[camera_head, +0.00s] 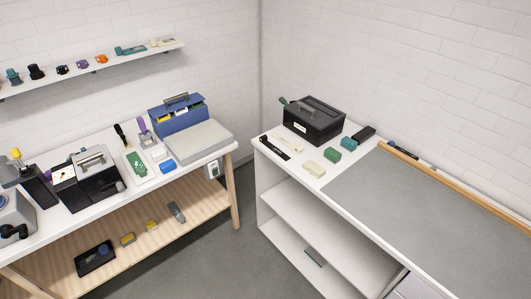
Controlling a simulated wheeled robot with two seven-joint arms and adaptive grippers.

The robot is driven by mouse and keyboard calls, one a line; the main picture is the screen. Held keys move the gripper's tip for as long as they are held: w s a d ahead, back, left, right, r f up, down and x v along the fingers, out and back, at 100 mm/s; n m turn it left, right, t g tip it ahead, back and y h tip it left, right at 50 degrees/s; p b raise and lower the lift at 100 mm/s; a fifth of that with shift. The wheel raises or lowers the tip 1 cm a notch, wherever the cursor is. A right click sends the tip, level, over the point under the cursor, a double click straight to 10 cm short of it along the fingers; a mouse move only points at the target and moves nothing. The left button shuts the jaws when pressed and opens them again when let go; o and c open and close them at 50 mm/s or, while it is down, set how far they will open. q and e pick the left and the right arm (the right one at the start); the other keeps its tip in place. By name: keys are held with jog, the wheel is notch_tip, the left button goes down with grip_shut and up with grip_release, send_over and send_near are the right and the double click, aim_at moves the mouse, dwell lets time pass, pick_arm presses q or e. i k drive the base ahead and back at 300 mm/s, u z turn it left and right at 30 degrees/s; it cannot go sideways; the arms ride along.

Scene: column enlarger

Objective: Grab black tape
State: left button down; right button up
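I cannot tell for certain which thing is the black tape. Small black items that could be it sit on the wall shelf: a larger one (36,72) and a smaller one (62,69). On the white right-hand table lie a flat black strip-like item (274,147) at the left edge and a black block (365,132) near the wall. Neither of my grippers shows in this view.
The right table holds a black toolbox (314,119), a green block (348,143), cream blocks and a grey mat (430,205). The left bench holds a blue case (178,115) and black equipment (88,180). Grey floor (215,265) lies open between them.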

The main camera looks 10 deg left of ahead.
aim_at(263, 138)
jog(key=u, duration=0.55)
jog(key=i, duration=0.6)
jog(key=u, duration=0.65)
jog(key=i, duration=0.75)
jog(key=z, duration=0.1)
